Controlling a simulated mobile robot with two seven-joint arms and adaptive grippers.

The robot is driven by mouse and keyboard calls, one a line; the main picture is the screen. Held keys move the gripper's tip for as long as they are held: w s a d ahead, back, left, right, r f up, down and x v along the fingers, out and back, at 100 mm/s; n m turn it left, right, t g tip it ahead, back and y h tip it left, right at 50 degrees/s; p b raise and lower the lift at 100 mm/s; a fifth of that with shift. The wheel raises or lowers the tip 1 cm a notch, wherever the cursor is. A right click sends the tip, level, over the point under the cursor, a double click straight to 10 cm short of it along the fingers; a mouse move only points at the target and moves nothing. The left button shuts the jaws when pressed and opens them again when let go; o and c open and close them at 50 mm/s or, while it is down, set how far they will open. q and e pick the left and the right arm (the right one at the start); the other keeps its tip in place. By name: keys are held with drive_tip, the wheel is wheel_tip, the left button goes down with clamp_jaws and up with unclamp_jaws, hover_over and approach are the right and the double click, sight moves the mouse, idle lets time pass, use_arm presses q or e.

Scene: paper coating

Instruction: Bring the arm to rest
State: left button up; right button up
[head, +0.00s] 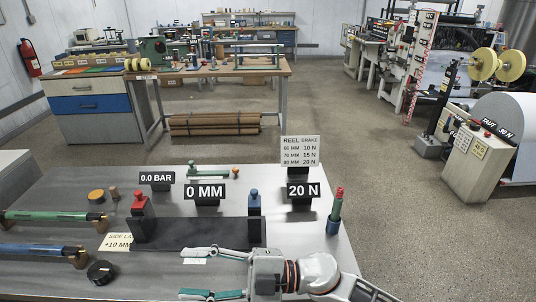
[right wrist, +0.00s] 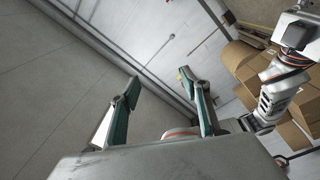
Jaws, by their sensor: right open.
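My right gripper (head: 193,273) reaches in from the lower right over the front of the grey table (head: 300,245). Its two green-and-grey fingers point left and are spread apart, with nothing between them. In the right wrist view the open fingers (right wrist: 160,84) also show, with no object between them. A dark plate (head: 185,233) lies just behind the gripper, between a red-topped block (head: 140,212) and a blue-topped block (head: 254,204). I cannot tell the gripper's height above the table. My left gripper is not in view.
Signs reading 0 MM (head: 205,192) and 20 N (head: 303,190) stand behind the plate. A black knob (head: 100,272) and green and blue rods (head: 45,217) are at left.

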drive_tip(key=w+d+f+m+t+h, duration=0.4)
drive_tip(key=d+f+m+t, duration=0.1)
drive_tip(key=d+m+t, duration=0.4)
drive_tip(key=w+d+f+m+t+h, duration=0.55)
drive_tip(key=d+m+t, duration=0.25)
drive_tip(key=m, duration=0.2)
drive_tip(key=s+d+f+m+g+h, duration=0.2)
drive_tip(key=s+d+f+m+h, duration=0.1)
drive_tip(key=s+d+f, duration=0.4)
drive_tip(key=s+d+f+m+g+h, duration=0.3)
drive_tip(key=s+d+f, duration=0.4)
drive_tip(key=d+f, duration=0.3)
wheel_tip(320, 180, down, 3)
drive_tip(key=shift+d+f+h, duration=0.1)
drive_tip(key=shift+d+h, duration=0.05)
drive_tip(key=shift+h, duration=0.4)
drive_tip(key=c, duration=0.6)
drive_tip(key=shift+o, duration=0.2)
